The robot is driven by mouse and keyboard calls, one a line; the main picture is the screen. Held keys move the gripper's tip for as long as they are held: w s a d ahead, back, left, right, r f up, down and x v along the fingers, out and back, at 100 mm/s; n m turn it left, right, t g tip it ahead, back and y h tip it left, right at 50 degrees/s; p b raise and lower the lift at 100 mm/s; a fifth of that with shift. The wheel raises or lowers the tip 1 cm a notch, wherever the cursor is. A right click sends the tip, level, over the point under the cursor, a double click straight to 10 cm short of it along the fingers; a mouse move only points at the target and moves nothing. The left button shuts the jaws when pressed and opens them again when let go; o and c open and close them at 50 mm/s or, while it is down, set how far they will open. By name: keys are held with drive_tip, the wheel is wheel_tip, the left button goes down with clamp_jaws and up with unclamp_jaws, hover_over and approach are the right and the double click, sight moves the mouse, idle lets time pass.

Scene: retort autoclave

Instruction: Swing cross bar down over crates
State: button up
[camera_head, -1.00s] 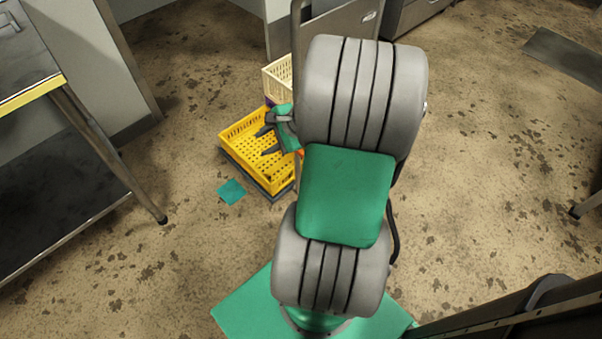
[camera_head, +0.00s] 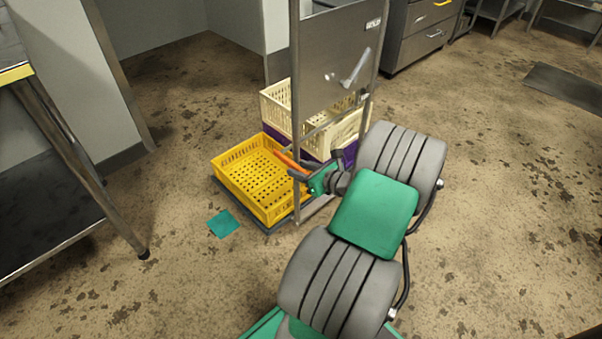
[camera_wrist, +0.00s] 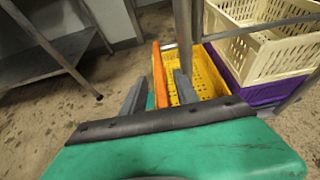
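The cross bar (camera_wrist: 245,30) is a thin grey metal bar beside an upright post of a crate trolley. Its orange grip (camera_head: 289,160) sticks out over the yellow crate (camera_head: 228,190). My gripper (camera_head: 296,174) is at the post, just right of the grip's end. In the wrist view, the orange grip (camera_wrist: 159,75) shows between the two grey fingers (camera_wrist: 158,88), which stand apart; I cannot tell whether they touch it. A cream crate (camera_head: 275,107) sits on a purple crate (camera_wrist: 264,92) behind the yellow one. My arm hides part of the trolley's right side.
A teal square (camera_head: 223,224) lies on the floor left of the trolley. A steel table (camera_head: 75,150) stands at the left, drawers (camera_head: 420,30) at the back. The floor at right is open.

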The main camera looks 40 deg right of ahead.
clamp_jaws()
idle(0.3)
idle(1.1)
